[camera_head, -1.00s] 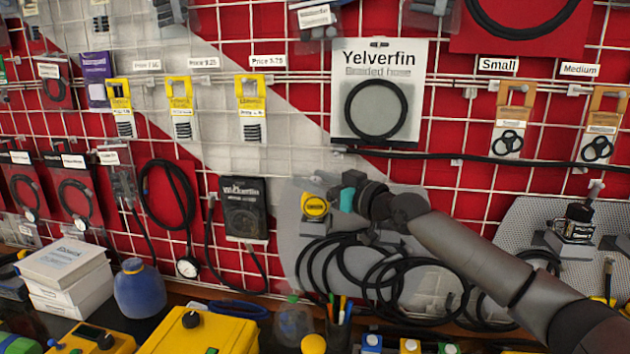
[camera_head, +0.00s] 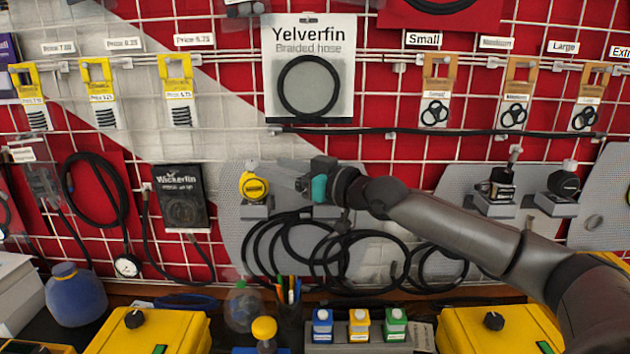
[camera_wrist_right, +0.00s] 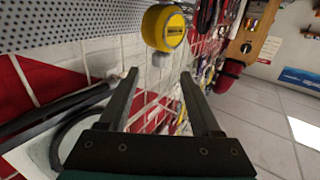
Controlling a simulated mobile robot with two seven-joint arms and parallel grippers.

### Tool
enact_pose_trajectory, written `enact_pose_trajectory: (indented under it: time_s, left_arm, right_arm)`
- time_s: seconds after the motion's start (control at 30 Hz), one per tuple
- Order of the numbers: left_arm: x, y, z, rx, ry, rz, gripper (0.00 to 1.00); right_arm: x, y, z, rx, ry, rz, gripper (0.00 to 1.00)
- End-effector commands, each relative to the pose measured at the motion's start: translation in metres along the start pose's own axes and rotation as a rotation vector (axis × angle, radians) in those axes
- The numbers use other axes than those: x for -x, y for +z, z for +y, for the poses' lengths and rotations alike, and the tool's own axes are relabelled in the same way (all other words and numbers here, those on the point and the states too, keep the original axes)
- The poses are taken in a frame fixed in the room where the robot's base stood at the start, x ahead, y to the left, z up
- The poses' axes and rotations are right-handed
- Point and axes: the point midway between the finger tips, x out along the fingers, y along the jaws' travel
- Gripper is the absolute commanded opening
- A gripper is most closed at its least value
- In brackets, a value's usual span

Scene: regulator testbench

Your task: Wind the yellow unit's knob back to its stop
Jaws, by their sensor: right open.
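The yellow unit (camera_head: 254,186) is a rounded yellow body with a dark label, mounted on a grey perforated panel on the wall. A small pale knob (camera_head: 252,165) shows on its top in the head view. My right gripper (camera_head: 284,178) is just right of the unit, its fingers pointing left toward it. In the right wrist view, the gripper (camera_wrist_right: 158,75) is open with nothing between its fingers. The yellow unit (camera_wrist_right: 165,28) shows beyond the fingertips there, apart from them. My left gripper is not in view.
Black coiled hoses (camera_head: 325,250) hang below the unit. Black units (camera_head: 497,186) sit on panels to the right, behind my right arm. Below are a pen cup (camera_head: 289,318), a tray of small coloured units (camera_head: 358,338) and yellow boxes (camera_head: 150,332).

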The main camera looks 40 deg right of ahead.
Motion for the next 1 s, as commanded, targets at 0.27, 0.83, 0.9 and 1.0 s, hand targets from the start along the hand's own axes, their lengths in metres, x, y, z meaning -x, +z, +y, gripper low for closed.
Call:
enact_pose_trajectory:
  time_s: [0.27,0.83,0.9,1.0]
  left_arm:
    - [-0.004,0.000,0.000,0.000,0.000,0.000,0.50]
    - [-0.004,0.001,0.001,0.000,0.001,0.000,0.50]
    - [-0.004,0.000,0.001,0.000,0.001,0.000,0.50]
    - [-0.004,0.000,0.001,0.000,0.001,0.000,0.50]
  right_arm:
    - [0.020,0.002,0.001,0.001,0.002,-0.004,0.65]
    - [0.047,0.002,0.001,-0.001,0.002,-0.003,0.65]
    - [0.050,0.002,0.001,-0.001,0.002,-0.004,0.65]
    - [0.053,0.001,0.000,0.000,0.001,-0.005,0.65]
